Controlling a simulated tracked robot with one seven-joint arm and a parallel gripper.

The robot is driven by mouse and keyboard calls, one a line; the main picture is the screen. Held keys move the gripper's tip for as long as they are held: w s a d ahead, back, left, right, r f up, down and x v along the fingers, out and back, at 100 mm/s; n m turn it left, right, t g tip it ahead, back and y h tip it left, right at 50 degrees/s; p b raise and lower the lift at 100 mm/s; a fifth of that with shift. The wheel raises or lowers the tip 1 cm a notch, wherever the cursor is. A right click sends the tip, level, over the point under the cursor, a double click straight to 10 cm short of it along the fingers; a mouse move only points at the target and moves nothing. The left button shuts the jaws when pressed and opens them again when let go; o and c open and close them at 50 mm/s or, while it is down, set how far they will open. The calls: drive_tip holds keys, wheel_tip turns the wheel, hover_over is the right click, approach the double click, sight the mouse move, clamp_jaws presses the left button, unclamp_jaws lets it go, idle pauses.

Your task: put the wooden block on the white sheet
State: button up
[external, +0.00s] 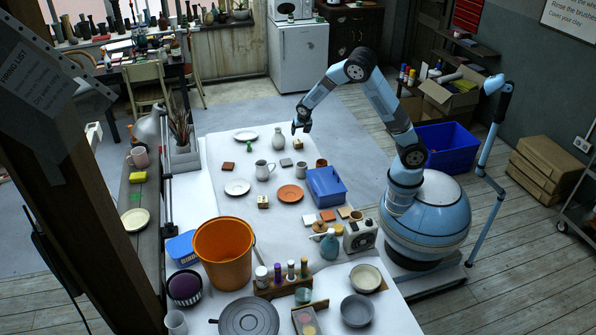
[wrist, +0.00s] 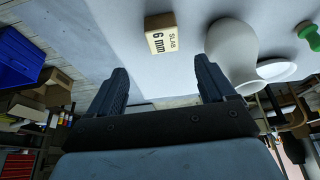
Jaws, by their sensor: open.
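A small pale wooden block (wrist: 162,33) marked "SLAB 6 mm" lies in the wrist view, beyond my fingertips and apart from them. It seems to be the small beige block (external: 298,144) beside the vase in the external view. My gripper (external: 301,128) is above the far right part of the table, close to this block in the picture. In the wrist view my gripper (wrist: 164,75) is open, with nothing between its fingers. A large white sheet (external: 222,207) covers part of the table; I cannot tell all its edges.
A pale vase (external: 278,139) stands close to the block; it also shows in the wrist view (wrist: 232,52). A jug (external: 264,171), plates, a blue bin (external: 326,186) and several small blocks stand nearer the camera. An orange bucket (external: 223,250) stands at the front left.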

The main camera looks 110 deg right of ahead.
sight(298, 141)
drive_tip(key=x, duration=1)
drive_tip(key=shift+w+d+f, duration=0.2)
drive_tip(key=shift+w+f, duration=0.15)
drive_tip(key=shift+c, duration=0.3)
drive_tip(key=c, duration=1.1)
drive_tip(key=shift+r, duration=0.15)
